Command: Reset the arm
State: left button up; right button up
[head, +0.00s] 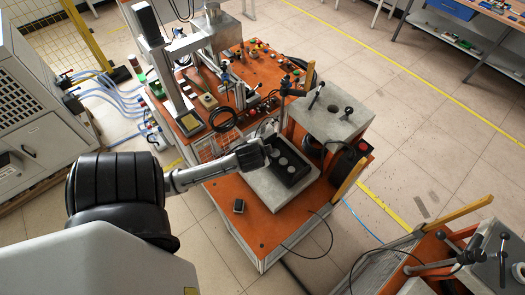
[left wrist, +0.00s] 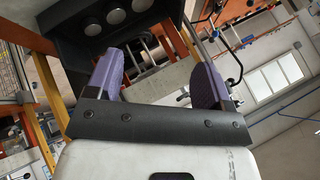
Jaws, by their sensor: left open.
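My left arm comes in from the left in the head view and reaches over the orange workbench (head: 262,225). My left gripper (head: 268,142) is beside a black holder (head: 297,176) with several round grey pieces, which sits on a light grey plate (head: 272,195). In the left wrist view the two purple fingers of the left gripper (left wrist: 157,72) are spread apart with nothing between them. The black holder (left wrist: 68,47) shows beyond the fingers at the upper left there. Whether the gripper touches the holder is unclear. My right gripper is not in view.
A grey block (head: 350,122) with black knobs stands right of the holder. A small dark box (head: 239,206) lies at the bench's front left. A metal post (head: 165,70) and control panels stand behind. Open tiled floor (head: 425,150) lies to the right.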

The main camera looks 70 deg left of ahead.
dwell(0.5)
pick_arm(q)
jog(key=s+d+r+h+p, duration=0.2)
jog(key=s+d+r+p, duration=0.1)
jog(key=d, duration=0.5)
jog(key=s+d+r+m+g+h+p, duration=0.1)
jog(key=s+d+r+h+p, duration=0.1)
jog(key=d, duration=0.7)
jog(key=s+d+r+h+p, duration=0.2)
jog(key=s+d+r+p, duration=0.2)
jog(key=d, duration=0.5)
jog(key=shift+s+d+r+h, duration=0.25)
jog(key=shift+s+r+h, duration=0.05)
jog(key=shift+s, duration=0.1)
